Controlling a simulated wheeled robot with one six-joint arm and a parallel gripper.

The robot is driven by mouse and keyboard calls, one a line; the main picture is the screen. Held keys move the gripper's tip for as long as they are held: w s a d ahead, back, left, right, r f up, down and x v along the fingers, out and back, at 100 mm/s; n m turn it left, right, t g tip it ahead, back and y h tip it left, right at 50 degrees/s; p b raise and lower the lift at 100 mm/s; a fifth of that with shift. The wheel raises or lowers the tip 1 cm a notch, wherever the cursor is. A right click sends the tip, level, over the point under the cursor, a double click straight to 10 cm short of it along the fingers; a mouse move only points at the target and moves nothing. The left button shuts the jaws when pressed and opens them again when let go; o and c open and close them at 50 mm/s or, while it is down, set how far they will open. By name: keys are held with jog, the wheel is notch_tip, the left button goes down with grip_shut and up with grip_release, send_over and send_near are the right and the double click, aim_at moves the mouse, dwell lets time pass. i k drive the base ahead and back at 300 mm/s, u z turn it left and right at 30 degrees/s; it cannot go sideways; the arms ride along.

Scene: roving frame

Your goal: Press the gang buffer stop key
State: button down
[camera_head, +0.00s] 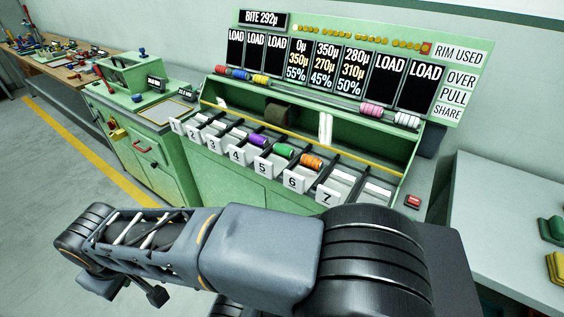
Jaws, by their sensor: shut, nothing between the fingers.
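A small red key (413,201) sits on the grey right end of the green bench, right of the numbered bays. I cannot read any label on it, so I cannot tell for sure that it is the gang buffer stop key. My arm lies across the front of the picture, and its end is folded down at the lower left. My gripper (154,294) shows there as a small dark part, shut and empty. It is far to the left of the red key and not touching it.
The green bench (225,167) has bays tagged 1 to 7, with purple, green and orange spools in some. A display board (462,82) stands behind. A green cabinet (160,165) stands left, a grey table (510,215) right. Open floor (40,180) lies at left.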

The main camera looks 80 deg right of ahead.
aim_at(411, 200)
jog(key=z, duration=3.55)
jog(key=k, duration=0.2)
jog(key=z, duration=0.55)
